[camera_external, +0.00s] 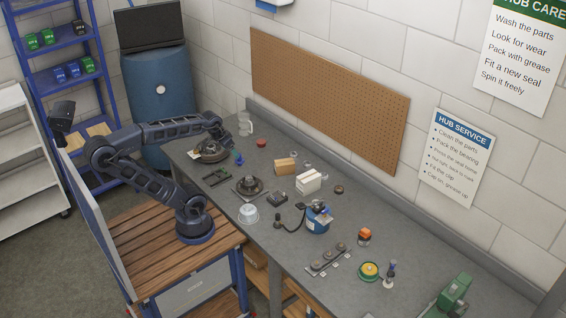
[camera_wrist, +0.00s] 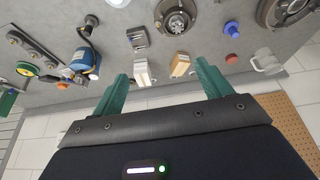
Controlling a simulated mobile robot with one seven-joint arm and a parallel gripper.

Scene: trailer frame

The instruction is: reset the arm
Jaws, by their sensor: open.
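My arm stands on the wooden-topped cart at the left and reaches over the far left end of the grey workbench. My gripper (camera_external: 222,133) is high above the bench near the round hub drum (camera_external: 211,151) in the external view; its fingers are too small to make out there. In the wrist view my gripper (camera_wrist: 162,82) shows two green fingers spread wide apart. Nothing is held between them. The white box (camera_wrist: 142,73) and tan box (camera_wrist: 180,64) appear beyond the gap, on the bench and apart from the fingers.
The bench holds a hub (camera_external: 249,186), a blue canister (camera_external: 318,218), a red cap (camera_external: 261,143), a mug (camera_external: 245,124) and a parts strip (camera_external: 328,259). A pegboard (camera_external: 325,95) hangs on the wall behind. A blue barrel (camera_external: 160,105) and blue shelf (camera_external: 65,75) stand at the left.

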